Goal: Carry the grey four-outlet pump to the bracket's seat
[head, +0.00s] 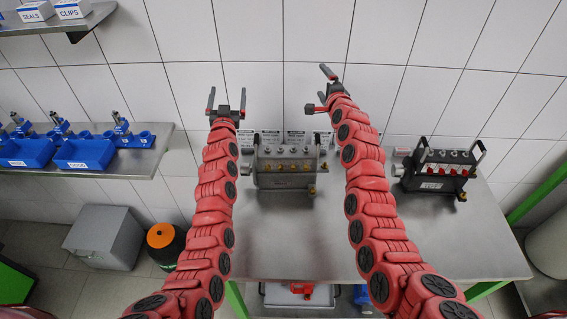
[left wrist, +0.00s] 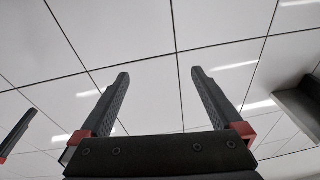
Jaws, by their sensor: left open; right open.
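A grey pump (head: 285,178) with a row of brass fittings stands upright on the metal table, between my two arms in the head view. It has an upright handle at each end. My left gripper (head: 227,98) is raised beyond and to the left of the pump, open and empty. Its two parted fingers show in the left wrist view (left wrist: 160,76) with only wall tiles behind them. My right gripper (head: 319,90) is raised above and to the right of the pump, open and empty, seen at an angle. I cannot clearly pick out the bracket or its seat.
A black unit with red fittings (head: 434,182) stands on the table (head: 320,240) at the right. A left shelf (head: 140,160) holds blue bins (head: 85,154) and blue fittings. A grey box (head: 105,238) stands on the floor. The table's front middle is clear.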

